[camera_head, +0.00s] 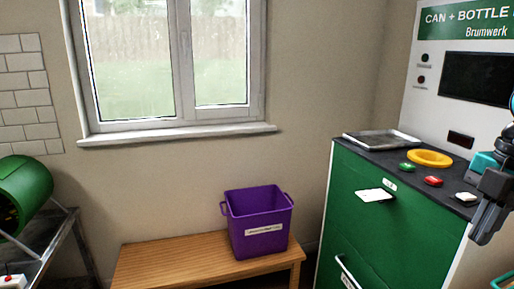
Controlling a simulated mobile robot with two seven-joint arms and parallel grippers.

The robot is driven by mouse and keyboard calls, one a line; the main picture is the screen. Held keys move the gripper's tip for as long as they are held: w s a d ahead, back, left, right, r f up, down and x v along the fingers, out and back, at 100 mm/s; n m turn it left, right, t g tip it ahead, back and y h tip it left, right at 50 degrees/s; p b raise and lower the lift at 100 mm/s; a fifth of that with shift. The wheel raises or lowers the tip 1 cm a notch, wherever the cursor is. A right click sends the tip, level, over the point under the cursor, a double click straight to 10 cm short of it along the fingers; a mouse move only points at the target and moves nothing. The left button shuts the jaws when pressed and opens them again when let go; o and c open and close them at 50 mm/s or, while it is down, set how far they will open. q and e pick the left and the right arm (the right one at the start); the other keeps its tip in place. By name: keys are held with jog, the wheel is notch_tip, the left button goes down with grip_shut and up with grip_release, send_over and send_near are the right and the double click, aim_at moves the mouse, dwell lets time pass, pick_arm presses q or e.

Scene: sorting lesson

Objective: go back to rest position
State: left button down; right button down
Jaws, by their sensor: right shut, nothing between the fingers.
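My right gripper (483,234) shows at the right edge of the head view, pointing downward. Its dark fingers are shut with nothing between them. It appears in front of the right end of the green machine (385,225), near the white button; I cannot tell how far it is from the surface. Part of my right arm is cut off by the picture's edge. My left gripper and left arm are not in view.
The machine's dark top (388,151) bears a metal tray (381,139), a yellow ring (429,158) and green, red and white buttons. A purple bin (259,222) stands on a wooden bench (180,262). A green drum (22,192) is at left.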

notch_tip(320, 180, down, 23)
jog(key=a+m+t+y, duration=0.2)
jog(key=m+t+y, duration=0.4)
jog(key=m+t, duration=0.65)
jog(key=s+a+f+m+g+h, duration=0.1)
jog(key=s+a+f+m+h, duration=0.1)
jog(key=a+f, duration=0.5)
jog(key=s+a+f+m+g+h, duration=0.1)
jog(key=s+a+f+m+h, duration=0.2)
jog(key=s+a+f, duration=0.4)
jog(key=shift+s+m+p, duration=0.15)
jog(key=shift+m+p, duration=0.25)
jog(key=shift+m, duration=0.25)
jog(key=shift+a, duration=0.1)
